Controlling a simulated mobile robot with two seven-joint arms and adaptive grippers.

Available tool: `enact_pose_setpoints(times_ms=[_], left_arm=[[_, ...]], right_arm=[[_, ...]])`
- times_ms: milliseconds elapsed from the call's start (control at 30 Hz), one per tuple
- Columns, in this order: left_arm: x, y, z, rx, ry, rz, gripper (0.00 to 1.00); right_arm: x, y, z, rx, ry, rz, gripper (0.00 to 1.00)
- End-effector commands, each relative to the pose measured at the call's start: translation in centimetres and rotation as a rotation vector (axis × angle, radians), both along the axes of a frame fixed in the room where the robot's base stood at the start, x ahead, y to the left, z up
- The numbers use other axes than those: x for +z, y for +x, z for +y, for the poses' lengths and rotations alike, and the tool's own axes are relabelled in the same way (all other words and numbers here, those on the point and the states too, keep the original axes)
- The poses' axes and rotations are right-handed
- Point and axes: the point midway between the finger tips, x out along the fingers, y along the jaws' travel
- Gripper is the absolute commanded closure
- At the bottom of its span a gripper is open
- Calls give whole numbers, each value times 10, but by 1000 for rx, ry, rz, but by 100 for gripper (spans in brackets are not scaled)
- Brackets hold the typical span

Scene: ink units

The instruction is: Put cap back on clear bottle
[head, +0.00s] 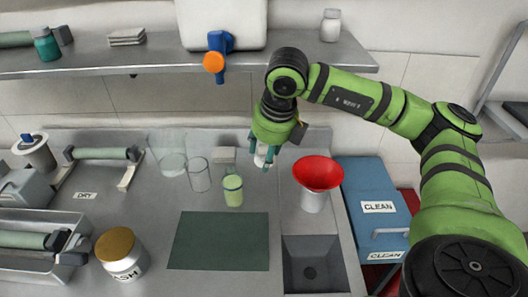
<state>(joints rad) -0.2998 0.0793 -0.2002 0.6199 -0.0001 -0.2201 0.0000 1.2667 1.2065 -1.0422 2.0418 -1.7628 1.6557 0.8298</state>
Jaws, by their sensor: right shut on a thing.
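My right gripper (263,166) is above the steel counter near its middle, pointing down. Its teal fingers are shut on a small whitish thing (263,156), mostly hidden between them; it may be the cap, but I cannot tell. Two empty clear vessels, a larger one (170,155) and a smaller one (199,176), stand further left. My left gripper is not in view.
A red funnel (318,172) sits on a pale container right of the gripper. A dark green mat (220,242) lies in front, clear, beside a sink (314,265). A gold-lidded jar (121,254) and rollers stand left. A shelf (150,62) runs behind.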

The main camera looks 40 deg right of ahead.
Motion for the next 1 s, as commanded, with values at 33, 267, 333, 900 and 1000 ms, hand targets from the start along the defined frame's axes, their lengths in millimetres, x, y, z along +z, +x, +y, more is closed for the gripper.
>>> enact_pose_setpoints(times_ms=[33, 267, 333, 900, 1000], left_arm=[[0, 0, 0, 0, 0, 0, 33], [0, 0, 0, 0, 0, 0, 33], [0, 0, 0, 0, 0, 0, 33], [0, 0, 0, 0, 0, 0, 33], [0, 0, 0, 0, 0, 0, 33]], right_arm=[[0, 0, 0, 0, 0, 0, 64], [-2, 0, 2, 42, 0, 2, 64], [-5, -1, 5, 109, 1, 2, 64], [-35, -17, 58, 1198, 5, 1, 64], [-39, -21, 67, 1407, 5, 1, 64]])
